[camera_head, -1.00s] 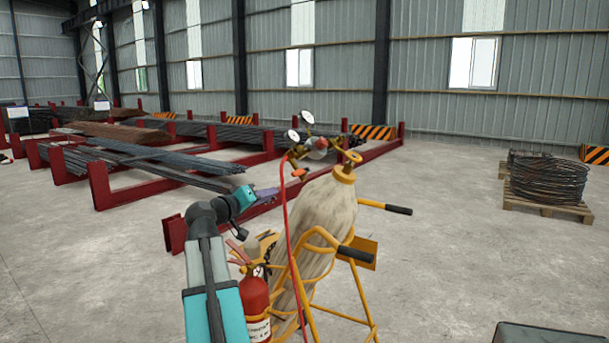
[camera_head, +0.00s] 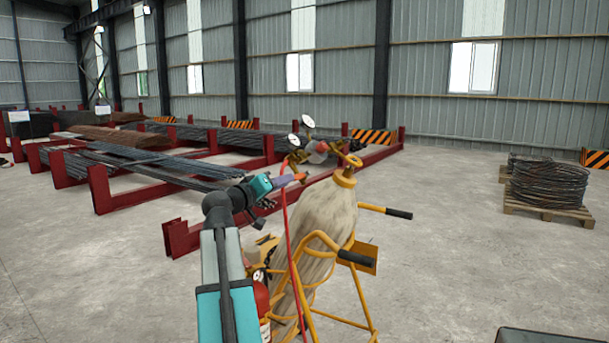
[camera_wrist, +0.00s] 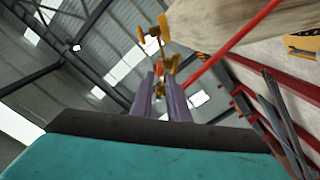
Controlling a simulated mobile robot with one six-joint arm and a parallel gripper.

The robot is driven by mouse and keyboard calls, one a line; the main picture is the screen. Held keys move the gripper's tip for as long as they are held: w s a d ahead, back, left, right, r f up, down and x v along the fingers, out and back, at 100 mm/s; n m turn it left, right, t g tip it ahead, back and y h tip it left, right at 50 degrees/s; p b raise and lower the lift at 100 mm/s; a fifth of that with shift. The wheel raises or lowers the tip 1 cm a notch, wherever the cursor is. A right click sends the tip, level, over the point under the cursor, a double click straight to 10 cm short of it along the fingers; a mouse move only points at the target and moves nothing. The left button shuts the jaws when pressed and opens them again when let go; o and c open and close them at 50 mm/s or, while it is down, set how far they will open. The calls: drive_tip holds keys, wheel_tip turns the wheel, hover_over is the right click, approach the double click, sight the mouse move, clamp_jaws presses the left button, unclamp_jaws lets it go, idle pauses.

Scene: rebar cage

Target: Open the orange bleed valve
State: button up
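The orange bleed valve (camera_head: 301,177) sits at the regulator (camera_head: 318,156) beside the top of the pale cylinder (camera_head: 325,225). My gripper (camera_head: 291,179) reaches it from the left in the head view, its tips very close to the orange part. Contact cannot be told. In the wrist view, my gripper (camera_wrist: 160,82) has two purple fingers with a narrow gap between them. Orange and yellow fittings (camera_wrist: 163,28) show just beyond the tips. I cannot tell which of them is the valve. Nothing is clearly held.
A red hose (camera_head: 286,230) hangs close by the gripper; it also crosses the wrist view (camera_wrist: 225,50). The yellow cart (camera_head: 318,238) carries the cylinder and a red extinguisher (camera_head: 262,300), partly behind my arm. Red racks with rebar (camera_head: 130,165) stand behind.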

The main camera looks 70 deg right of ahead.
sight(302, 175)
drive_tip(key=p+x, duration=0.1)
drive_tip(key=x, duration=1)
drive_tip(key=shift+s+d, duration=0.1)
drive_tip(key=shift+d, duration=0.3)
clamp_jaws()
idle(0.9)
drive_tip(key=shift+a, duration=0.25)
drive_tip(key=shift+d+f, duration=0.1)
drive_tip(key=shift+d, duration=0.15)
